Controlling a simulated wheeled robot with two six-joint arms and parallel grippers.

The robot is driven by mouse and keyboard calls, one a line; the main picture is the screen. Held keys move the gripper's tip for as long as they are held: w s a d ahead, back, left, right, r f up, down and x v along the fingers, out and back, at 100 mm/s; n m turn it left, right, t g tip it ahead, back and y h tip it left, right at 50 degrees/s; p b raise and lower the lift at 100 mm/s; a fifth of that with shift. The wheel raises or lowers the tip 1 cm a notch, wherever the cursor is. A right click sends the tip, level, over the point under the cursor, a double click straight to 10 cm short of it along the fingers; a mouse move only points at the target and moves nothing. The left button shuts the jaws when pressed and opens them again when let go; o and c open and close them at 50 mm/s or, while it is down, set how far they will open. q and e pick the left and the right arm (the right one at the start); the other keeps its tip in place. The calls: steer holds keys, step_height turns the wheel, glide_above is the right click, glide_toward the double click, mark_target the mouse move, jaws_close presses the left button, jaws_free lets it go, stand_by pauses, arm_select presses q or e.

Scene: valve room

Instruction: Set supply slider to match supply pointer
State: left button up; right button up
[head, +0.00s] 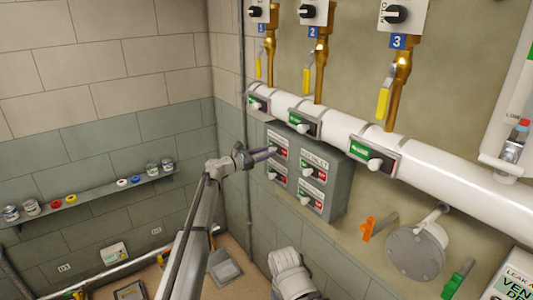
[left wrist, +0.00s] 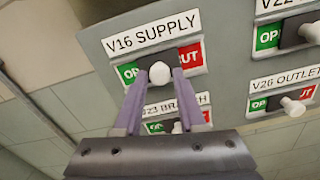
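The V16 SUPPLY slider has a white knob (left wrist: 159,73) on a plate with green at its left end and red at its right, on a grey valve box (head: 345,172). The knob stands near the middle of its track, between the two colours. My left gripper (head: 277,152) is at the box's upper left slider. In the left wrist view its purple fingers (left wrist: 160,84) are apart, one on each side of the knob; whether they touch it is unclear. I cannot make out a supply pointer. My right gripper is not in view.
Close below is the V23 slider (left wrist: 158,128), partly behind my left fingers. V26 OUTLET (left wrist: 292,104) and another slider are to the right. A white pipe (head: 440,170) with more sliders runs just above the box. An orange handle (head: 367,230) is at lower right.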

arm_select(q)
jaws_close()
stand_by(1.0)
